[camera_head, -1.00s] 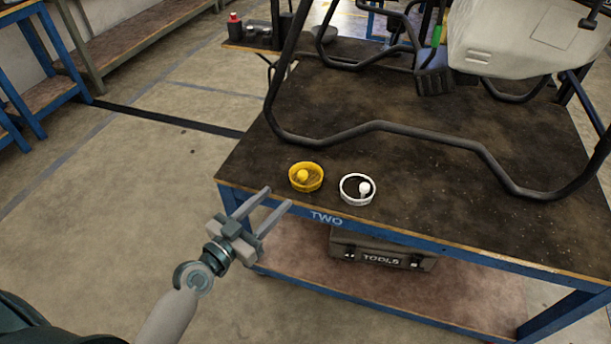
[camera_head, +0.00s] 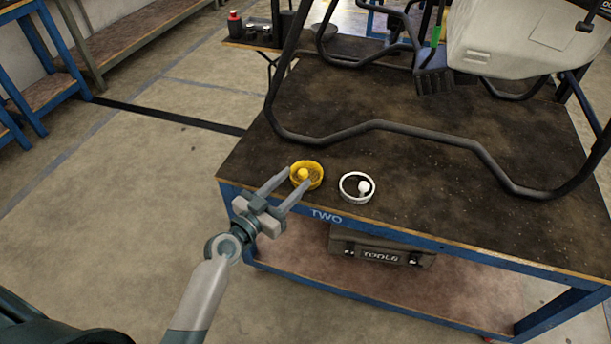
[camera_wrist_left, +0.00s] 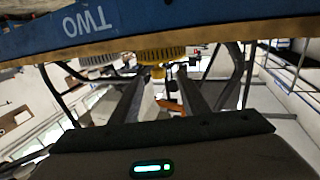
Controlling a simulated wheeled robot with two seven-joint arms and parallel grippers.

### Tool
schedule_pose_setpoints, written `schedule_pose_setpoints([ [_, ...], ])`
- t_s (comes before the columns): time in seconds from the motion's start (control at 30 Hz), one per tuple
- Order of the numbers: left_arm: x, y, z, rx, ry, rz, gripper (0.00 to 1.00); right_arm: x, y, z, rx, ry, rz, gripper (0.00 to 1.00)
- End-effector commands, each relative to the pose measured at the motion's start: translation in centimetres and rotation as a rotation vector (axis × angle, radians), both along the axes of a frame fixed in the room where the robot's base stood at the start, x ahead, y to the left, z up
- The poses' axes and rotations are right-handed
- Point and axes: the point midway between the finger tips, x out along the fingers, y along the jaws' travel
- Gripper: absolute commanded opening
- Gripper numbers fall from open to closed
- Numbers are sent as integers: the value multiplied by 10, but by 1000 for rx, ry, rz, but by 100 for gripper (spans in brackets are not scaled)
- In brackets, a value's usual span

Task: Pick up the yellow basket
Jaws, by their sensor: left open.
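The yellow basket (camera_head: 313,168) is a small round one with a yellow knob in its middle. It sits near the front left edge of the table marked TWO (camera_head: 400,220). My left gripper (camera_head: 297,175) is open, with its two fingers reaching toward the basket's near side. In the head view the fingertips overlap the basket's near rim; I cannot tell whether they touch it. In the left wrist view the basket (camera_wrist_left: 160,54) shows between the fingers, partly hidden by the table edge. My right gripper is not in view.
A similar white basket (camera_head: 344,195) stands just right of the yellow one. The drone's dark tubular frame (camera_head: 430,138) rises behind both. A tool case (camera_head: 380,249) lies on the shelf below. Open floor lies left of the table.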

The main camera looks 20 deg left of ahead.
Motion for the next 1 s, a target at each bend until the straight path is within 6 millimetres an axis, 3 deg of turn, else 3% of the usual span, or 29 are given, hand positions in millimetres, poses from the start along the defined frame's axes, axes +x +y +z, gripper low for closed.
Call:
schedule_pose_setpoints([
  [0.2, 25, -11, 4, -5, -1, 1, 41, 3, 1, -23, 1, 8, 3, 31],
  [0.4, 42, -17, 2, -1, -1, 0, 41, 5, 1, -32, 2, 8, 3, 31],
  [0.9, 43, -18, 1, 0, 0, 0, 41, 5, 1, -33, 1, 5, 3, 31],
  [1.0, 43, -17, 1, 0, 0, 0, 20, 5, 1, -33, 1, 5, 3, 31],
])
